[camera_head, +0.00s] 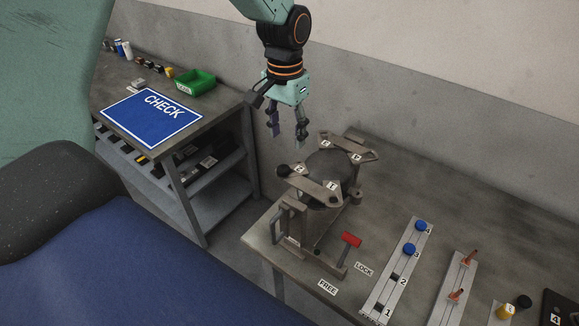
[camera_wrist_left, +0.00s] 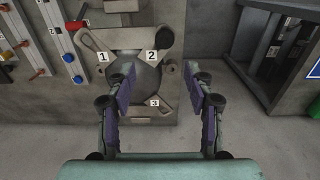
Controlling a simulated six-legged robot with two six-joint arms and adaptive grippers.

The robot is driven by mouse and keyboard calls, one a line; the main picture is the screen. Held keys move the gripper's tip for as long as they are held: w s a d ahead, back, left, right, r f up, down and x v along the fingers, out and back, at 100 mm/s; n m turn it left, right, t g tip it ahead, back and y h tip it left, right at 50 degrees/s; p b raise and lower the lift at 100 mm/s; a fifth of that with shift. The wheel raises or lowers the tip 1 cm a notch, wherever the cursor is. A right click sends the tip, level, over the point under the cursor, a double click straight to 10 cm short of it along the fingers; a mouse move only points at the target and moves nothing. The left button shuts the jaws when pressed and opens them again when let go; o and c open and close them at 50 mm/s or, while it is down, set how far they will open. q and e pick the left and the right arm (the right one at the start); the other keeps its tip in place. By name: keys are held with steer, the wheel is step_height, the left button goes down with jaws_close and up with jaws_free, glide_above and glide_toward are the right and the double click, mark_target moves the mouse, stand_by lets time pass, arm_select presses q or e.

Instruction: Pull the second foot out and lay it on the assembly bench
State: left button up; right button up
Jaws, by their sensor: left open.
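A dark compressor (camera_head: 328,166) sits in a metal fixture with numbered arms on the assembly bench (camera_head: 480,225). A black round foot (camera_head: 283,171) is at the end of the arm by label 2. It also shows in the left wrist view (camera_wrist_left: 165,37), beyond my fingers. The arm end by label 1 (camera_wrist_left: 90,40) shows an open slot with no black foot. My left gripper (camera_head: 287,138) is open and empty, above and apart from the fixture. In the left wrist view its fingers (camera_wrist_left: 158,75) frame the compressor. My right gripper is not in view.
A red lever (camera_head: 351,240) stands at the fixture's front, by LOCK and FREE labels. A numbered rail (camera_head: 397,278) holds blue caps at 3 and 4. Another rail (camera_head: 452,290) holds red pins. The left bench carries a CHECK mat (camera_head: 150,125) and a green bin (camera_head: 195,82).

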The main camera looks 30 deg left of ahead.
mark_target(284, 169)
arm_select(q)
steer(key=f, duration=0.3)
steer(key=shift+s+a+f, duration=0.1)
steer(key=shift+s+f, duration=0.1)
steer(key=shift+f, duration=0.15)
steer(key=f, duration=0.2)
steer(key=a+f+b, duration=0.1)
steer(key=f, duration=0.1)
steer(key=shift+s, duration=0.35)
steer(key=shift+f, duration=0.4)
steer(key=shift+w+d+f, duration=0.15)
steer(key=shift+f, duration=0.05)
steer(key=shift+w+d+f+b, duration=0.1)
steer(key=shift+w+d+b, duration=0.1)
steer(key=shift+d+b, duration=0.1)
steer(key=shift+s+a, duration=0.3)
steer(key=shift+a, duration=0.1)
steer(key=shift+w+d, duration=0.2)
steer(key=shift+d, duration=0.1)
steer(key=shift+w+d+p, duration=0.1)
steer(key=shift+d+p, duration=0.05)
steer(key=shift+p, duration=0.15)
steer(key=shift+s+a, duration=0.25)
steer(key=shift+s, duration=0.05)
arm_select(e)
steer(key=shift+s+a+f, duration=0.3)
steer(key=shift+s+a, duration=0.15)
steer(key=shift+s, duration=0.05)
arm_select(q)
steer(key=shift+d, duration=0.1)
